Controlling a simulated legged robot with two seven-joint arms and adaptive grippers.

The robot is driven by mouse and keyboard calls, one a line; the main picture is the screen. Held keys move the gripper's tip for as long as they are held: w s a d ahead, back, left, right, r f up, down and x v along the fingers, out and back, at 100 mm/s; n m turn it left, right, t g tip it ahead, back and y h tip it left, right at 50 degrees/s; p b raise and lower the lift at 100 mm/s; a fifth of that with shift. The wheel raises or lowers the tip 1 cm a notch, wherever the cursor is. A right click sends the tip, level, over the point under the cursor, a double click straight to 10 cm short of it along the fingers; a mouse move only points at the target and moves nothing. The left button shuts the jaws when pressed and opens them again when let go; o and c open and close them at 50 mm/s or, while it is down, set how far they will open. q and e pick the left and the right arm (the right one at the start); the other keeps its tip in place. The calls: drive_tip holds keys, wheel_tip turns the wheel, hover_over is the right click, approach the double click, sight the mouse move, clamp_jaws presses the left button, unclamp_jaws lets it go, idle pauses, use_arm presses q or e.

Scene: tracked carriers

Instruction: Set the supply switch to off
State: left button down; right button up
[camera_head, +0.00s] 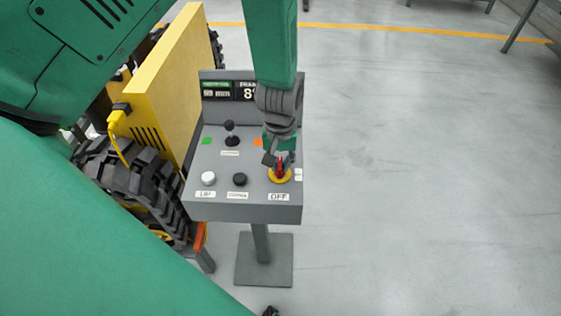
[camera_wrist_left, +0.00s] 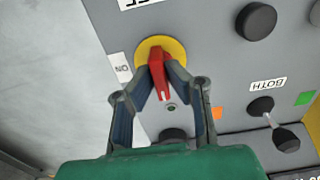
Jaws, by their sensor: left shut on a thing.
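The supply switch is a red handle (camera_wrist_left: 158,72) on a yellow disc (camera_head: 273,178), at the front right of a grey sloped control panel (camera_head: 210,160). An OFF label (camera_head: 279,197) lies at the disc's front edge. An ON label (camera_wrist_left: 122,67) lies beside the disc in the left wrist view. My left gripper (camera_wrist_left: 160,82) comes down from above and is shut on the red handle, one finger on each side. In the head view the gripper (camera_head: 280,160) partly hides the handle.
A white knob (camera_head: 208,178), a black knob (camera_head: 240,179) and a black joystick (camera_head: 231,136) share the panel. A display (camera_head: 218,91) stands at its back. A yellow tracked carrier (camera_head: 165,80) is close on the left. The floor to the right is clear.

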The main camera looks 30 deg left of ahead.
sight(281, 161)
use_arm(q)
drive_tip(key=shift+w+a+r, duration=0.1)
drive_tip(key=shift+w+r, duration=0.05)
drive_tip(key=shift+w, duration=0.2)
drive_tip(key=c, duration=1.6)
unclamp_jaws()
drive_tip(key=shift+s, duration=0.1)
drive_tip(key=shift+r, duration=0.1)
wheel_tip(281, 161, up, 11)
drive_tip(key=shift+r, duration=0.2)
